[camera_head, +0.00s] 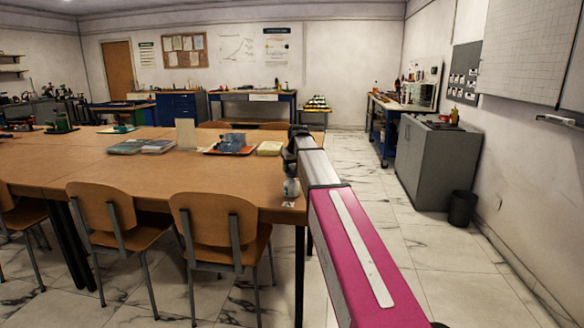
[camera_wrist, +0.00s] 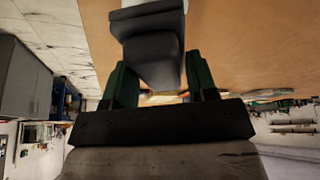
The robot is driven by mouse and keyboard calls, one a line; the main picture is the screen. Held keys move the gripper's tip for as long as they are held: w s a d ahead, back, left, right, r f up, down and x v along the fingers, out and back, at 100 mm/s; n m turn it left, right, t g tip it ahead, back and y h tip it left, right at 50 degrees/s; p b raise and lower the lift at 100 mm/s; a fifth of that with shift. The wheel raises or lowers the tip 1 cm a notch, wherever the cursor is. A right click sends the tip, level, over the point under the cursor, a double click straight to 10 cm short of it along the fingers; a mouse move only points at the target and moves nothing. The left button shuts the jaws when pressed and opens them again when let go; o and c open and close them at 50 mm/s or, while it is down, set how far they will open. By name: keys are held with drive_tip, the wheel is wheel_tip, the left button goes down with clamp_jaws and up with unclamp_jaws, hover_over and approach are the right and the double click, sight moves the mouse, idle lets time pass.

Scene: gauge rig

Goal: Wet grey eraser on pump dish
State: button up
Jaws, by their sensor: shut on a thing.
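My gripper (camera_head: 290,168) is over the near right corner of the long wooden table, pointing down. In the wrist view its green fingers (camera_wrist: 154,85) are shut on a dark grey block, the eraser (camera_wrist: 155,58). The pump dish (camera_head: 291,188), a small pale grey jar, stands on the table directly below my gripper. In the wrist view a wide dark top (camera_wrist: 148,20) with a pale body behind it shows past the eraser's end. The eraser overlaps it there; I cannot tell whether they touch. The eraser is too small to make out in the head view.
A white card with a mark (camera_head: 288,204) lies at the table edge before the jar. An orange tray (camera_head: 208,151) with blue things, a yellowish pad (camera_head: 270,148) and books (camera_head: 127,146) lie farther back. Chairs (camera_head: 222,222) stand along the near side.

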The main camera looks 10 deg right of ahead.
sight(292, 166)
drive_tip(key=shift+f, duration=0.65)
idle(0.6)
drive_tip(key=shift+r, duration=0.15)
idle(0.4)
drive_tip(key=shift+r, duration=3.4)
